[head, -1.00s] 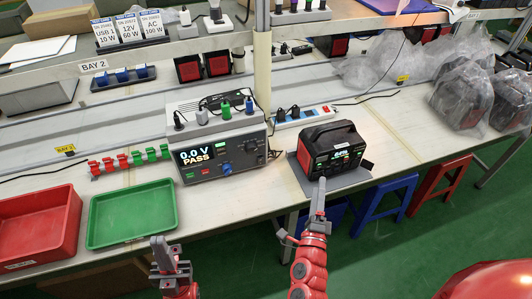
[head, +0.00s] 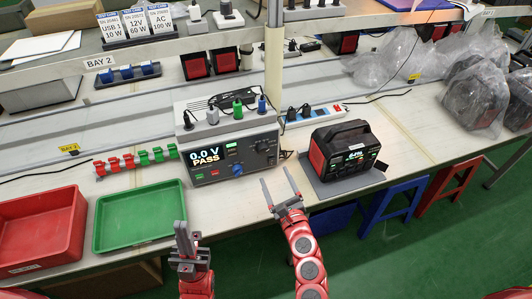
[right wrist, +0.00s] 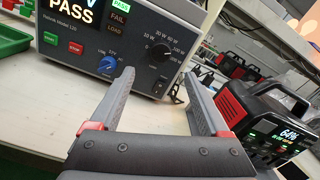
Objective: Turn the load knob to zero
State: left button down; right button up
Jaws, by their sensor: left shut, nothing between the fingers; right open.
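The grey tester (head: 225,155) stands on the bench, its display reading 0.0 V PASS. On its front are a blue knob (right wrist: 109,64) at lower middle and a black knob (right wrist: 159,54) ringed by watt marks, further right. The black knob also shows in the head view (head: 262,147); its exact setting is unclear. My right gripper (head: 277,176) is open and empty, in front of the tester's right side and apart from it. In the right wrist view its fingers (right wrist: 159,76) frame the black knob area from below. My left gripper (head: 181,226) is shut and empty before the bench.
A black and red power station (head: 343,150) sits on a grey mat right of the tester. A green tray (head: 140,218) and red bin (head: 40,228) are to the left. A white power strip (head: 310,118) lies behind. Plugs stand on the tester's top.

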aim_at(264, 153)
jog(key=p+x, duration=0.1)
jog(key=x, duration=0.8)
jog(key=shift+s+r, duration=0.1)
jog(key=shift+w+a, duration=0.1)
jog(key=shift+w, duration=0.5)
jog(key=shift+c, duration=0.2)
grip_shut()
